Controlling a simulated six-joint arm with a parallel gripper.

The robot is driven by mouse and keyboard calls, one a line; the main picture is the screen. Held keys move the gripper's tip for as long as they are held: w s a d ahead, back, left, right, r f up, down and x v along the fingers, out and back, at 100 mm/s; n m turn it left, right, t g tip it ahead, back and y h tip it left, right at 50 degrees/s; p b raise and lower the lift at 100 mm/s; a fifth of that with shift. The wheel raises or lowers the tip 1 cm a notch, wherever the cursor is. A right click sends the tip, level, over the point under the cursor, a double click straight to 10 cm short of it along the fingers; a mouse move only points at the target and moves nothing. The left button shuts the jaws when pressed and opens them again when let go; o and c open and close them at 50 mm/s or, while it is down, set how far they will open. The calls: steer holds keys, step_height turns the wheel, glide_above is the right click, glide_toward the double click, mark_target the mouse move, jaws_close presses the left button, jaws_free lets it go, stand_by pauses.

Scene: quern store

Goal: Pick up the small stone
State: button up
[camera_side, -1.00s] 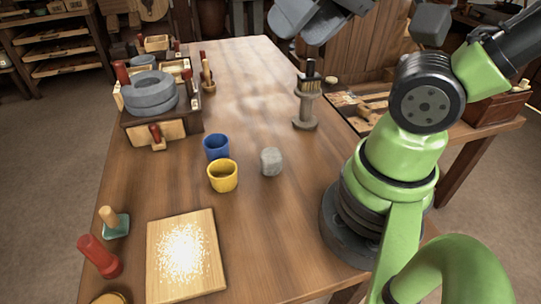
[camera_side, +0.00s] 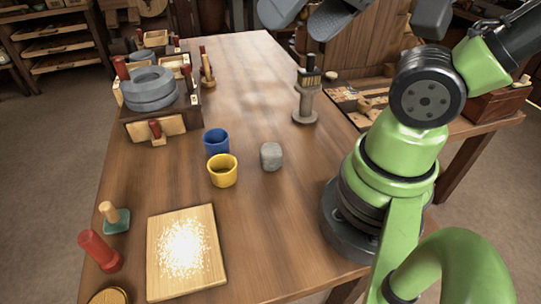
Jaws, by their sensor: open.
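The small stone (camera_side: 271,156) is a grey, rounded block standing on the wooden table (camera_side: 250,230), just right of a yellow cup (camera_side: 222,172) and apart from it. My gripper (camera_side: 298,22) is at the top edge of the view, partly cut off. Its two grey jaws are spread apart with nothing between them. It is well above the table and away from the stone. The stone is in full view.
A blue cup (camera_side: 216,142) stands behind the yellow one. A stone quern (camera_side: 150,90) sits on a wooden box at the left. A brush holder (camera_side: 306,95) stands right of the stone, farther back. A floury board (camera_side: 187,253) lies in front. The table's far middle is clear.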

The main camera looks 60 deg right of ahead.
steer(key=n+g+h, duration=0.2)
steer(key=n+g, duration=0.5)
steer(key=n, duration=0.3)
glide_above(274, 148)
steer(key=f, duration=2)
steer(key=shift+w+d, duration=0.1)
steer(key=shift+d, duration=0.25)
steer(key=shift+f+n, duration=0.3)
steer(key=shift+f, duration=0.05)
step_height(274, 148, down, 4)
steer(key=shift+f, duration=0.2)
steer(key=shift+a+f, duration=0.2)
steer(key=shift+f, duration=1.15)
steer(key=shift+a+f, duration=0.2)
steer(key=shift+f, duration=1.15)
